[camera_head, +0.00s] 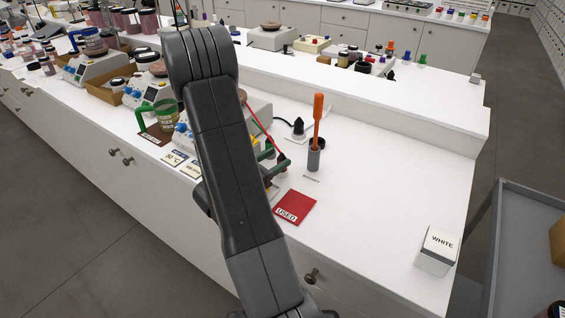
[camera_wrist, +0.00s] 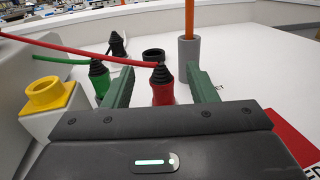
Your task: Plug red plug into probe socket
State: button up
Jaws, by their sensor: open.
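The red plug (camera_wrist: 163,92), with a black ribbed top, stands upright between the two green fingers of my gripper (camera_wrist: 160,78) in the wrist view. The fingers are open, with a gap on each side of it. A red cable (camera_wrist: 85,48) runs from its top to the left; it also shows in the head view (camera_head: 259,128). A yellow socket (camera_wrist: 46,93) on a pale block is at the left of the wrist view. I see no label to tell whether it is the probe socket. In the head view my arm hides most of this area.
A green plug (camera_wrist: 100,84) stands just left of my left finger. A black plug (camera_wrist: 117,45) and a black ring (camera_wrist: 153,55) are behind. A grey holder (camera_head: 315,160) with an orange-handled tool (camera_head: 317,115) stands close by. A red USED mat (camera_head: 296,206) and a WHITE box (camera_head: 437,250) are nearer.

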jog(key=shift+f+p+x, duration=0.1)
jog(key=shift+p+x, duration=0.3)
jog(key=shift+x, duration=0.85)
jog(key=shift+f+p+x, duration=0.15)
jog(key=shift+p+x, duration=0.25)
jog(key=shift+x, duration=0.85)
jog(key=shift+c, duration=0.2)
jog(key=c, duration=1)
